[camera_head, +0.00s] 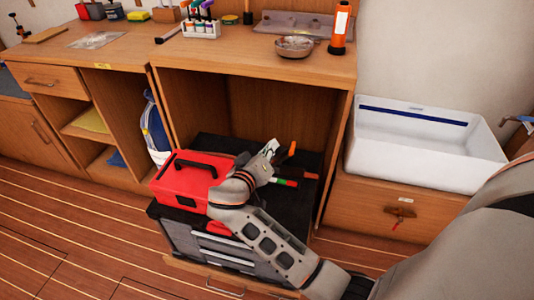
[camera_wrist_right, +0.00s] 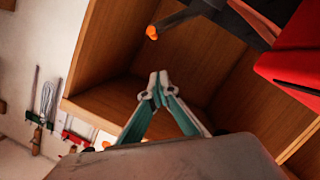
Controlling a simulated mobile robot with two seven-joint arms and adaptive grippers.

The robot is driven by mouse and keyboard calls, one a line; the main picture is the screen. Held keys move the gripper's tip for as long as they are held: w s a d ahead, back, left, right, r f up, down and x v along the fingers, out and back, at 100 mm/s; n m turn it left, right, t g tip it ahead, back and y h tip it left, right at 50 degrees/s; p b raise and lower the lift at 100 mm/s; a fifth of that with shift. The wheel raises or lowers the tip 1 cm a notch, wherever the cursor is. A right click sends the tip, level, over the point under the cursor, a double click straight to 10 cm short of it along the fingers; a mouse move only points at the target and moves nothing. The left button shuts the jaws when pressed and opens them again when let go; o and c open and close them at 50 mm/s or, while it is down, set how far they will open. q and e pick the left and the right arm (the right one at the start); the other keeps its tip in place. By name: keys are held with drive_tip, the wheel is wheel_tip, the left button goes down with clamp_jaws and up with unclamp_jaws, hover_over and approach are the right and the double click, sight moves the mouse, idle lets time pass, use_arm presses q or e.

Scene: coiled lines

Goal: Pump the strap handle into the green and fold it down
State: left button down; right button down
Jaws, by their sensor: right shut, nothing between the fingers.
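My right gripper (camera_head: 270,148) is over the black top of the cabinet. Its teal fingers (camera_wrist_right: 160,82) meet at the tips in the wrist view, with nothing between them. A dark handle with an orange tip (camera_head: 291,148) sticks up just right of the gripper; the orange tip also shows in the wrist view (camera_wrist_right: 152,32), apart from the fingers. A strip with red and green parts (camera_head: 286,182) lies below the handle. My wrist and arm hide the handle's base and any strap. My left gripper is not in view.
A red toolbox (camera_head: 192,180) stands left of the gripper on the black-topped cabinet (camera_head: 215,140). The open wooden bay's side panel (camera_head: 338,140) is close on the right. A white sink (camera_head: 425,145) stands farther right. The workbench above holds a metal bowl (camera_head: 294,46) and an orange flashlight (camera_head: 340,30).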

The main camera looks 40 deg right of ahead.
sight(287, 152)
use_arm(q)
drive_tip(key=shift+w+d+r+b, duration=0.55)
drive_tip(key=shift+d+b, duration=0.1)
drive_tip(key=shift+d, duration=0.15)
use_arm(e)
drive_tip(key=d+f, duration=0.4)
drive_tip(key=d, duration=0.2)
drive_tip(key=shift+w+f, duration=0.15)
drive_tip(key=shift+w, duration=0.15)
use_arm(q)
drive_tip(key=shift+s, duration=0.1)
